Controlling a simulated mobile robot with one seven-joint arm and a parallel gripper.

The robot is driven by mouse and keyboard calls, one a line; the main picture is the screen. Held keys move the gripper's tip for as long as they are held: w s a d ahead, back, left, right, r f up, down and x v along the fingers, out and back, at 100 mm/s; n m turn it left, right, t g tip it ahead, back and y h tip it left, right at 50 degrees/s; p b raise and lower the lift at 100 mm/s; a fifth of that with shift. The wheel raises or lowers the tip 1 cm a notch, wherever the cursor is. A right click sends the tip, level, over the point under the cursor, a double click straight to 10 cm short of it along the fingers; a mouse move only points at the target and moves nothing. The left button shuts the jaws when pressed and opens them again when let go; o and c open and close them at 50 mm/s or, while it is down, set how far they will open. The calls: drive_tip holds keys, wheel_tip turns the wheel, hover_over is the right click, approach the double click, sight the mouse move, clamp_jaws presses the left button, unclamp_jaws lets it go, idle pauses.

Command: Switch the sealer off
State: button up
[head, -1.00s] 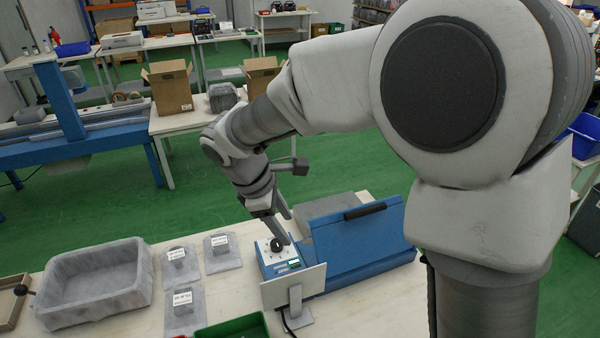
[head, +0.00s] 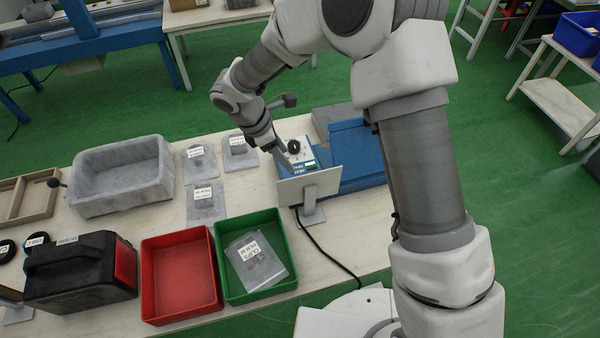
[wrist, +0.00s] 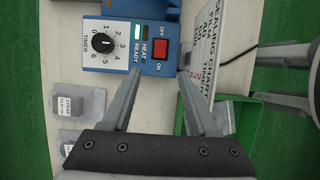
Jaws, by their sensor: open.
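The blue sealer (head: 350,160) stands on the bench, with the grey-white back of a chart board in front of it. In the wrist view its control panel (wrist: 150,67) shows a black timer dial (wrist: 104,43) and a red rocker switch (wrist: 160,48) between the words OFF and ON. Which side of the switch is pressed I cannot tell. A pale indicator window shows beside READY. My gripper (wrist: 158,80) is open and empty, its fingertips apart at the panel's near edge, just short of the switch. In the head view my gripper (head: 285,160) is above the panel, its tips partly hidden.
The sealing chart board (wrist: 222,50) stands close beside my right finger. A red tray (head: 180,280), a green tray (head: 225,292) with a bag, a black case (head: 80,275) and a stone-grey tub (head: 122,178) share the bench. A black cable (head: 325,250) runs across it.

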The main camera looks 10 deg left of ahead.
drive_tip(key=x, duration=1)
drive_tip(key=shift+d+f, duration=0.1)
drive_tip(key=shift+f, duration=0.25)
clamp_jaws()
